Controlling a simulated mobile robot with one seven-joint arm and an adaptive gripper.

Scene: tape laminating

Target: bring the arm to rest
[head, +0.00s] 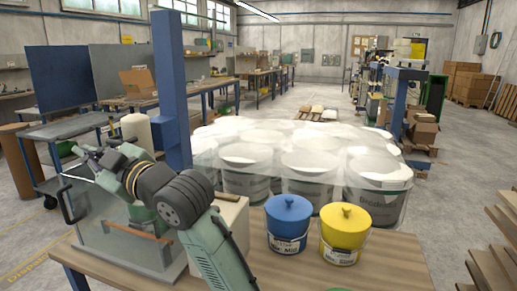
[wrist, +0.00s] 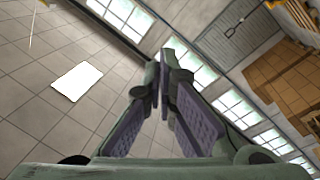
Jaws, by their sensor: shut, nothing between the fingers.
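My gripper (wrist: 163,82) is shut in the wrist view. Its two fingers meet at the tips with nothing between them. In the head view my arm rises over the left part of the wooden table and bends away to the left. My gripper (head: 88,155) is small there, held in the air above the table's left side. It touches nothing that I can make out. The wrist view looks past the fingers to tiled surfaces and windows, strongly tilted.
A blue lidded pot (head: 288,226) and a yellow lidded pot (head: 344,236) stand on the wooden table (head: 385,265), right of my arm. A clear-sided machine (head: 130,245) stands below the arm. Wrapped buckets (head: 310,170) and a blue post (head: 171,95) are behind.

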